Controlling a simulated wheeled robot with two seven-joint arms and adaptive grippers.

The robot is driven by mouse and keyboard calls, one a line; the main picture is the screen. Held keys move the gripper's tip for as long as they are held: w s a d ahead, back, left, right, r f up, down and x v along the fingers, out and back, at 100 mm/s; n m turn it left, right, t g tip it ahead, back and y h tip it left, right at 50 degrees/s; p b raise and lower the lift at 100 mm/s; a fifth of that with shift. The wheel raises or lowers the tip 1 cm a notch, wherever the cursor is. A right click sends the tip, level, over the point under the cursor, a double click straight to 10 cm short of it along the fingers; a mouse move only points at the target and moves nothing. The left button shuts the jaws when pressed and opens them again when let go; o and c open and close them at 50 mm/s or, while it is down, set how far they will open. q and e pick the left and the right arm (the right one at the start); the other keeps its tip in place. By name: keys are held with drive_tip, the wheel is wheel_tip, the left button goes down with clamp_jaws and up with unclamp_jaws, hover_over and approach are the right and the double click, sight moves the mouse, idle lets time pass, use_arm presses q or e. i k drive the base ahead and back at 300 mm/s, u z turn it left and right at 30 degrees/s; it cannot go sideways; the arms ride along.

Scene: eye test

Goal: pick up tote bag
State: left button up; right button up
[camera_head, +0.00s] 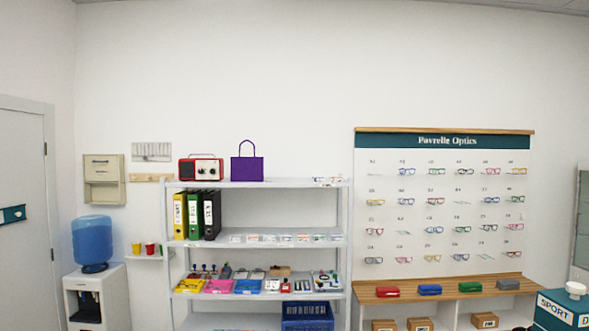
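A purple tote bag (247,168) stands upright on the top shelf of a white shelving unit (270,184), with its thin handle loop raised above it. It is just right of a red radio, with a small gap between them. Neither of my grippers is in view, and nothing touches the bag.
The red radio (201,170) stands left of the bag; small items (327,181) lie at the shelf's right end. Binders (194,215) and trays fill lower shelves. A water cooler (92,246) is at left, an eyeglass display (445,205) at right. The top shelf right of the bag is mostly clear.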

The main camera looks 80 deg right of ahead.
sight(242, 169)
drive_tip(key=z, duration=2.75)
drive_tip(key=i, duration=1.45)
drive_tip(key=u, duration=0.25)
drive_tip(key=i, duration=1.2)
drive_tip(key=u, duration=0.9)
drive_tip(key=i, duration=0.25)
drive_tip(key=u, duration=0.15)
